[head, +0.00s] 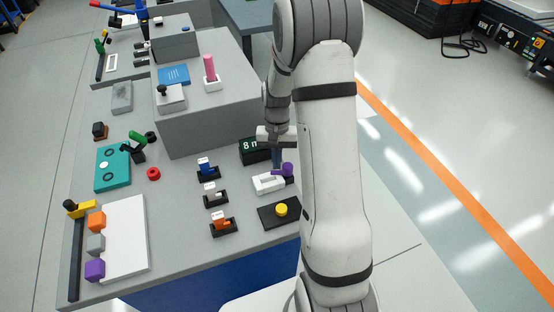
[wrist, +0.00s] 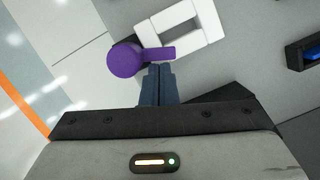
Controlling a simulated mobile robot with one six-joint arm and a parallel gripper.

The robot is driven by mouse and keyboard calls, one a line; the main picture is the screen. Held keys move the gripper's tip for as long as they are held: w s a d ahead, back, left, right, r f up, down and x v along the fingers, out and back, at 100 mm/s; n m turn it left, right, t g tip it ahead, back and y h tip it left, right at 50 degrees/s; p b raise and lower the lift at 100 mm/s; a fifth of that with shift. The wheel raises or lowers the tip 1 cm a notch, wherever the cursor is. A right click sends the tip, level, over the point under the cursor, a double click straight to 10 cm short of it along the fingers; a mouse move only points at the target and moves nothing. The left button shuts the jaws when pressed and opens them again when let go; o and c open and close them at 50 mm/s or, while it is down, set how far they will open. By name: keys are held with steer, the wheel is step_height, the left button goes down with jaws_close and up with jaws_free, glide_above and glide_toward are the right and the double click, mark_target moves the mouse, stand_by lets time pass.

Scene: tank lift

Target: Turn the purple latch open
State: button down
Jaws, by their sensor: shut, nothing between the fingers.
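The purple latch (wrist: 124,60) shows in the wrist view as a round purple knob with a short bar pointing right, beside a white rectangular frame (wrist: 206,20). The bar lies along the near side of the frame. My gripper (wrist: 159,68) is shut and empty, its blue fingertips right at the bar's near edge; I cannot tell whether they touch it. In the head view the purple latch (head: 287,169) sits at the right end of the white frame (head: 265,184), with my gripper (head: 277,170) just above it, partly hidden by my arm.
A black plate with a yellow button (head: 281,209) lies just in front of the latch. Several small black-based switches (head: 216,195) stand to its left, and a dark display box (head: 254,151) behind it. A tall grey block (head: 207,125) rises further back. The bench's right edge is close.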

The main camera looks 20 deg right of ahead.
steer(key=shift+d, duration=0.15)
steer(key=shift+s+d, duration=0.15)
steer(key=shift+d, duration=0.55)
steer(key=shift+w+d, duration=0.15)
steer(key=shift+w, duration=0.05)
steer(key=w, duration=0.1)
steer(key=w+d, duration=0.1)
steer(key=w+d+r, duration=0.1)
steer(key=w, duration=0.1)
steer(key=v, duration=0.8)
steer(key=shift+s+d+r, duration=0.3)
steer(key=shift+r, duration=0.15)
